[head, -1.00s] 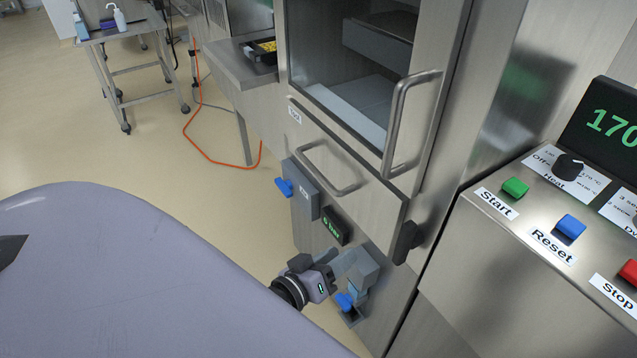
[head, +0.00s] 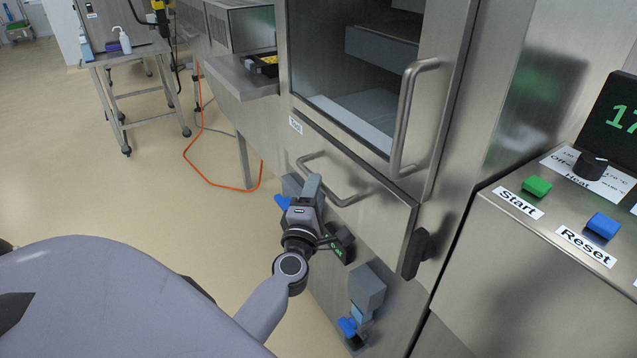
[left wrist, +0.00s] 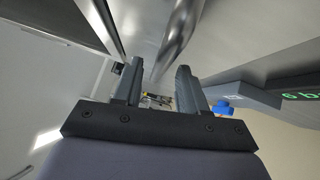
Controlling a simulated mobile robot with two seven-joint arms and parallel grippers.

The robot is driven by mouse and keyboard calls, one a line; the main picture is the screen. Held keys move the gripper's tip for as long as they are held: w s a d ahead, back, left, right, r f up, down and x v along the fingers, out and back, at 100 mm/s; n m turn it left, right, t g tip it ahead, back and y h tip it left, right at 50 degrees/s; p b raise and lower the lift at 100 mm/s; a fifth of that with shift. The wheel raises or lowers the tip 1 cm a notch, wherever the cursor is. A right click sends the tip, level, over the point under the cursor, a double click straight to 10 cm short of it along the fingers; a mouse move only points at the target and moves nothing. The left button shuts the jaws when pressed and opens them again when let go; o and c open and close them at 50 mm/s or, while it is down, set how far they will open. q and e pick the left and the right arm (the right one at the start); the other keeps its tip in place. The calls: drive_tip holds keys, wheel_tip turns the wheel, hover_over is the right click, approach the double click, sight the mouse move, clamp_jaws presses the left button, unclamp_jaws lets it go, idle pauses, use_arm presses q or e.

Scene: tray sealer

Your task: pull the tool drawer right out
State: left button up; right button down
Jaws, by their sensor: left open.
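The tool drawer (head: 375,195) is a steel front below the glass door, with a small label (head: 295,125) at its upper left. It looks shut in the cabinet. Its bar handle (head: 345,198) runs across the front. My left gripper (head: 312,184) is open in front of the handle's left part, partly covering the drawer front. In the left wrist view, a shiny bar, likely the handle (left wrist: 180,38), runs down toward the gap between the open fingers (left wrist: 157,78). I cannot tell whether it lies between them. My right gripper is not in view.
The glass door's tall handle (head: 408,115) sticks out above the drawer. A black latch (head: 415,252), a pressure display (head: 342,246) and a blue valve (head: 348,326) are lower down. The button panel (head: 560,225) is at the right.

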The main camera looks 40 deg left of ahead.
use_arm(q)
drive_tip(key=shift+x, duration=1.6)
clamp_jaws()
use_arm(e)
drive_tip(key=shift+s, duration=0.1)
